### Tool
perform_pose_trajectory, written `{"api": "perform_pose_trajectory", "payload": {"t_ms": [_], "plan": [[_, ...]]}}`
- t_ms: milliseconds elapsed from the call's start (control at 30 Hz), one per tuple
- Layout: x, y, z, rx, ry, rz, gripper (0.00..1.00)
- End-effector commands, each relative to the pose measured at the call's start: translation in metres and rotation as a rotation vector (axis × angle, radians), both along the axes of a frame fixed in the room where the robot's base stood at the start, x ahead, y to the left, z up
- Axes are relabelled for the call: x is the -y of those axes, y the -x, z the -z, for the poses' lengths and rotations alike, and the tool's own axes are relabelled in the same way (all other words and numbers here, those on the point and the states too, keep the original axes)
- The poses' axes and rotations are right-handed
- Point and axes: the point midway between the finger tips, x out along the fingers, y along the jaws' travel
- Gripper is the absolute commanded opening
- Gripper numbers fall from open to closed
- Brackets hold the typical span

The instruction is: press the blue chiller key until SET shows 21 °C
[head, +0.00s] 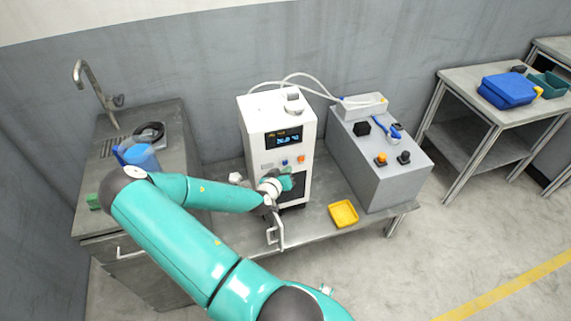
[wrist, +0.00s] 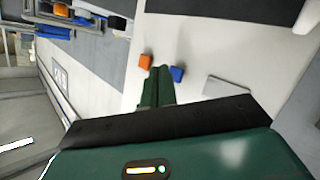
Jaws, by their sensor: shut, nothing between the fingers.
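The white chiller (head: 255,118) stands upright on the bench against the wall. Its dark display (head: 284,138) shows lit digits, too small to read surely. Below it are the blue key (head: 284,162) and the orange key (head: 301,159). My gripper (head: 289,183) is just in front of the chiller's face, below the keys. In the wrist view its shut, empty green fingers (wrist: 161,70) point at the panel, between the orange key (wrist: 146,61) and the blue key (wrist: 177,74), with the blue one close beside the tips. I cannot tell whether they touch it.
A grey box (head: 375,172) with knobs and a blue-handled item stands right of the chiller, joined to it by white hoses. A yellow tray (head: 343,213) lies on the bench. A blue jug (head: 141,157) stands by the sink at left. The floor at right is clear.

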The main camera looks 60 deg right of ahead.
Motion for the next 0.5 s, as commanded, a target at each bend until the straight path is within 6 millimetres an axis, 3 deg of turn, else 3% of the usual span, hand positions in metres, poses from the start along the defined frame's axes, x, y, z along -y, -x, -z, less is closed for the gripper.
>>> {"api": "perform_pose_trajectory", "payload": {"t_ms": [500], "plan": [[0.0062, -0.0059, 0.0001, 0.000, 0.000, 0.000, 0.00]]}}
